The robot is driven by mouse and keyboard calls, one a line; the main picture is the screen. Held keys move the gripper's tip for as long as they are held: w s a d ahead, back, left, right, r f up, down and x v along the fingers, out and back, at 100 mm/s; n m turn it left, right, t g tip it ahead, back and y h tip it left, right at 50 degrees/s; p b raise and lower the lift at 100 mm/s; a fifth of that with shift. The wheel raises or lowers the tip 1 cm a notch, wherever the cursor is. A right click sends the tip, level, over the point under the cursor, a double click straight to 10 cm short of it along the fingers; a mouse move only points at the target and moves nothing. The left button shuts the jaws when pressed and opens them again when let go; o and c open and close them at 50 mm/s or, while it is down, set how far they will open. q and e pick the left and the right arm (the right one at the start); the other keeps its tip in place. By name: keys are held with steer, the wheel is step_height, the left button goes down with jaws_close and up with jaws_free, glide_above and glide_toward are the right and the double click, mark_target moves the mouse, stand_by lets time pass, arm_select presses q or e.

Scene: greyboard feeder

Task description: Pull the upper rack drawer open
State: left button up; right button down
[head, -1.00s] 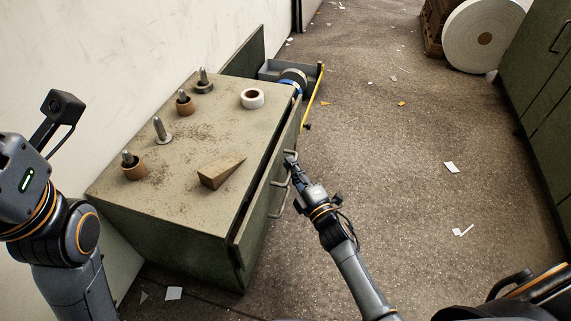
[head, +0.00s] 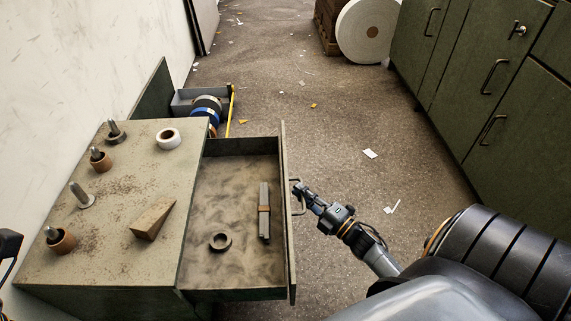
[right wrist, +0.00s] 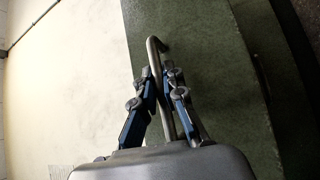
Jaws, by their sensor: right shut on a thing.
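The upper rack drawer (head: 215,293) stands pulled well out to the right of the green rack (head: 100,285) in the head view. Inside it lie a dark ring (head: 220,241) and a bundle of grey bars with a brown band (head: 264,212). My right gripper (head: 299,188) is at the outer side of the drawer front, shut on the drawer handle (head: 301,205). The right wrist view shows the handle bar (right wrist: 157,62) between the two fingers (right wrist: 158,80). My left gripper is out of view; only a bit of my left arm shows at the left edge.
On the rack top are several spindles, a wooden wedge (head: 152,219) and a white tape roll (head: 168,138). A grey tray with rolls (head: 183,106) stands behind. Green cabinets (head: 470,70) line the right side. The floor between is mostly clear, with paper scraps.

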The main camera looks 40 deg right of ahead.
steer(key=shift+s+d, duration=0.4)
steer(key=shift+d, duration=0.15)
steer(key=c, duration=1.4)
jaws_free()
steer(key=v, duration=1.2)
